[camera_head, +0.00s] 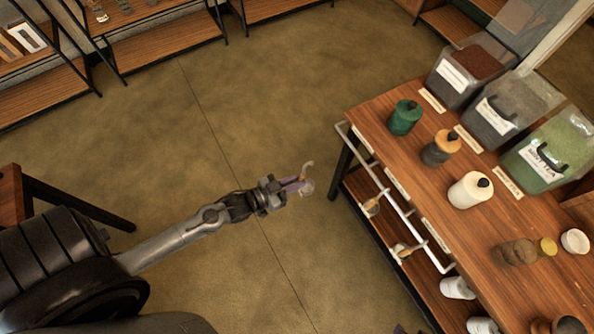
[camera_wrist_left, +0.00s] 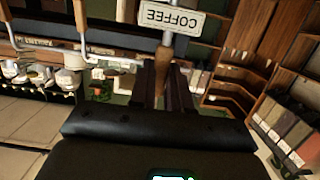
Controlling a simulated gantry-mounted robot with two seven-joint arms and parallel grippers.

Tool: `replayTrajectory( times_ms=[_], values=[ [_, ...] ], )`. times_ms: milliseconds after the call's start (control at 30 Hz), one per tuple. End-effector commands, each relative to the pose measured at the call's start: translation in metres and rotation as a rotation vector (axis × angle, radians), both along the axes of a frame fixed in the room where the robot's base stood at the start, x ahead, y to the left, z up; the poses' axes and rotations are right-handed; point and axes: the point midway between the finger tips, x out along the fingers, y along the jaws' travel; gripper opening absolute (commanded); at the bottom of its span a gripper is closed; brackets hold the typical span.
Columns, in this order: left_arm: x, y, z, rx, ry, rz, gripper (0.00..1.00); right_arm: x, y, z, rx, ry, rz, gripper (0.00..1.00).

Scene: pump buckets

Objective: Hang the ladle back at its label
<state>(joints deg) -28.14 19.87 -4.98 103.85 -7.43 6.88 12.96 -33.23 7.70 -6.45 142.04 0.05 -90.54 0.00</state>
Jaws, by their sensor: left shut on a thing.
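My left gripper (camera_head: 295,186) is shut on the ladle (camera_head: 308,166) and holds it in the air over the floor, left of the table and its hanging rail (camera_head: 404,214). A curved metal end shows beyond the fingertips. In the left wrist view the wooden ladle handle (camera_wrist_left: 161,73) sits between the fingers, with a pale stem above it. A COFFEE label (camera_wrist_left: 171,17) appears upside down by that stem; I cannot tell whether they touch. Blank-looking labels (camera_head: 397,183) line the table's front edge; their text is too small to read. My right gripper is not in view.
Two other ladles (camera_head: 371,206) (camera_head: 402,250) hang on the rail. The wooden table (camera_head: 396,124) carries canisters (camera_head: 405,118) and labelled bins (camera_head: 464,75). White containers (camera_head: 457,288) stand on its lower shelf. The floor around my gripper is clear.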

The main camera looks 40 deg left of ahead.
Motion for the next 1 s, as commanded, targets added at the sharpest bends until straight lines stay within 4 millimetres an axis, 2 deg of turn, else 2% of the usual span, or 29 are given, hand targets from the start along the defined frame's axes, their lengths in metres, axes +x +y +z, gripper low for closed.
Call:
replayTrajectory(
  times_ms=[267, 1000],
  values=[
    [0.009, -0.003, -0.004, 0.0, -0.002, 0.001, 0.0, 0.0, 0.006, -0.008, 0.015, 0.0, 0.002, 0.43],
    [0.063, -0.021, -0.005, 0.0, -0.002, 0.0, 0.0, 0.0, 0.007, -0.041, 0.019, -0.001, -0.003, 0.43]
  ],
)
